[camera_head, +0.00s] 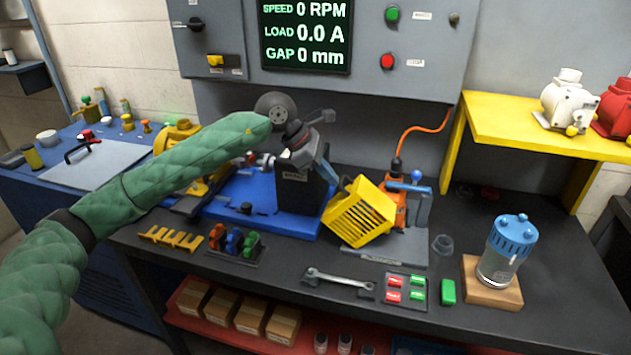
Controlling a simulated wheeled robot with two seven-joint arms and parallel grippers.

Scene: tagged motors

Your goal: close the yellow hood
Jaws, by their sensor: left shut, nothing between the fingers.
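The yellow hood (360,213) is a slatted cage right of the middle of the head view. It sits tilted, beside a dark block (298,192) on a blue base (262,212) and in front of an orange device (393,200). My left arm comes in from the left in a green quilted sleeve. My left gripper (310,156) is over the dark block, up and to the left of the hood. It is shut and empty, apart from the hood as far as I can see. Its fingertips are hard to make out against the machine. My right gripper is not in view.
A grey control panel (440,55) rises behind the bench. A yellow shelf (520,125) holds pumps at the right. Bare bench remains between the jar and the back.

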